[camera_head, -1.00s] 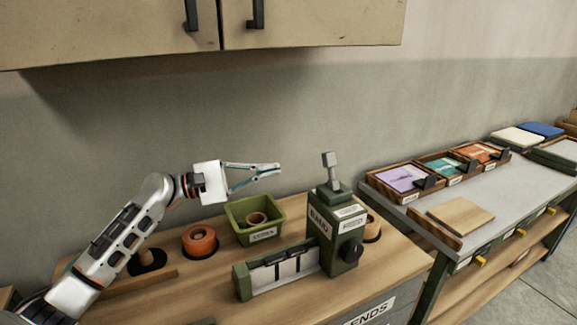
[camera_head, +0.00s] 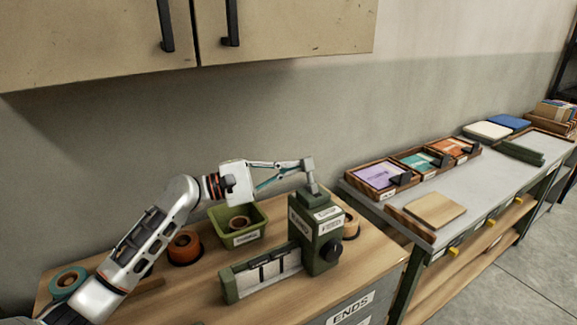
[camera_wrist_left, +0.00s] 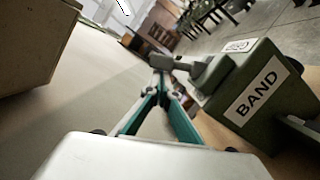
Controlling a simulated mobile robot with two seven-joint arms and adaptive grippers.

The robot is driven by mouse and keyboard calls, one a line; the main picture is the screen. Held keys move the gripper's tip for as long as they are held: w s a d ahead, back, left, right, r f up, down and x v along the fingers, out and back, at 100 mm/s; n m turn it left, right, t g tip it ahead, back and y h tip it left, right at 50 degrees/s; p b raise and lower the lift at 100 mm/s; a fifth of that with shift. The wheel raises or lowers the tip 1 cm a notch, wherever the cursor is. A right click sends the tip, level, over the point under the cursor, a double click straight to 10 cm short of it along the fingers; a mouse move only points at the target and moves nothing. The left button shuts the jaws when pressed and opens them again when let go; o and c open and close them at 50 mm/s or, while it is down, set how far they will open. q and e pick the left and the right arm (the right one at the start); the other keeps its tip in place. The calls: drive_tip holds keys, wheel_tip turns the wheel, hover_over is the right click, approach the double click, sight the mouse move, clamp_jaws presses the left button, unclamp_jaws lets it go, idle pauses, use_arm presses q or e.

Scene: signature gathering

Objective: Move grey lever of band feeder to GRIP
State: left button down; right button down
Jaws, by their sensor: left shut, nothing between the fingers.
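The green band feeder (camera_head: 322,246) stands on the wooden bench, with a black knob on its side. Its grey lever (camera_head: 309,174) rises from the top, with a block-shaped head. The lever also shows in the left wrist view (camera_wrist_left: 186,66), beside the feeder's BAND label (camera_wrist_left: 257,92). My left gripper (camera_head: 300,163) is shut and empty. Its fingertips are at the lever's head, on its left side, and seem to touch it. In the left wrist view the fingertips (camera_wrist_left: 161,78) meet just in front of the lever. My right gripper is not in view.
A green bin (camera_head: 262,222) and an orange tape roll (camera_head: 184,247) stand left of the feeder. A teal roll (camera_head: 67,281) is at the far left. A grey table (camera_head: 370,205) with trays of coloured cards is to the right. Cabinets (camera_head: 90,40) hang above.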

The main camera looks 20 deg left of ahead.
sight(304, 164)
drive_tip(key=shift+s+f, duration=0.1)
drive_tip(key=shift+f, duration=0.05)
